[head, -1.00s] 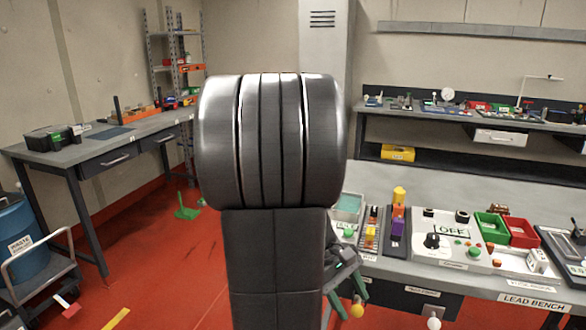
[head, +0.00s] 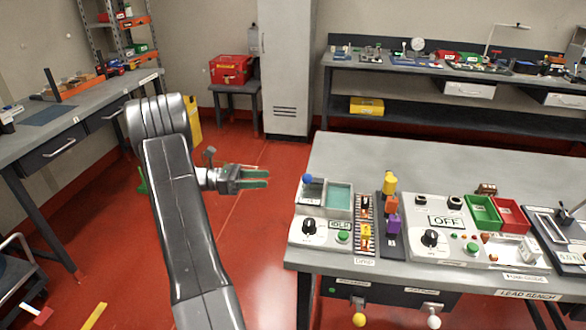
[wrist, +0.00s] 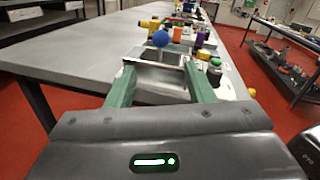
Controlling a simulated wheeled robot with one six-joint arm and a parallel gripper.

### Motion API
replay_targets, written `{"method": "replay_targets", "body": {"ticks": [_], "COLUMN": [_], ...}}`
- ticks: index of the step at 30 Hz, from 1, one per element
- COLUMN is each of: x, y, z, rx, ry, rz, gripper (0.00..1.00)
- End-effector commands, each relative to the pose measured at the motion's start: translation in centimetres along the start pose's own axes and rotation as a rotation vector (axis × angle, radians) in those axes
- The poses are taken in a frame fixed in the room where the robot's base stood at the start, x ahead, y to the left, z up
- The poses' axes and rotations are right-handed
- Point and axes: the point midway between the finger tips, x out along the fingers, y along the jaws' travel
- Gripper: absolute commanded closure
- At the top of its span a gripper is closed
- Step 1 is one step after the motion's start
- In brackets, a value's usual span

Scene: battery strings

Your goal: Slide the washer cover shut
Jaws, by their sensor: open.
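The washer on the lead bench is a grey box with an open teal basin (head: 340,197). Its grey sliding cover (head: 311,192) sits to the left of the basin, with a blue knob (head: 307,178) on top. My gripper (head: 266,179) is open and empty, left of the bench edge, pointing right toward the washer, apart from the blue knob. In the wrist view the blue knob (wrist: 160,38) shows ahead, beyond and between the green fingers (wrist: 160,72). The washer's control panel has a black dial (head: 309,227) and a green button (head: 343,237).
Coloured blocks (head: 391,205), an OFF panel (head: 445,222) and green and red bins (head: 498,213) stand right of the washer. The rear of the lead bench (head: 400,160) is bare. Open red floor lies around my gripper.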

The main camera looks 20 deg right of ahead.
Motion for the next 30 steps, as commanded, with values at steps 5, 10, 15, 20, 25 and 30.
{"method": "replay_targets", "body": {"ticks": [5, 10, 15, 20, 25, 30], "x": [1.7, 5.2, 8.9, 11.6, 13.3, 13.8], "y": [0.0, -0.1, -0.1, -0.1, 0.0, 0.0], "z": [0.1, 0.2, 0.1, 0.1, 0.0, 0.0], "rx": [-0.004, -0.003, -0.003, -0.003, -0.002, -0.001], "ry": [-0.003, -0.002, 0.0, -0.001, -0.001, 0.0], "rz": [-0.004, -0.006, -0.005, -0.004, -0.001, -0.001], "gripper": [0.52, 0.52, 0.52, 0.52, 0.52, 0.52]}}
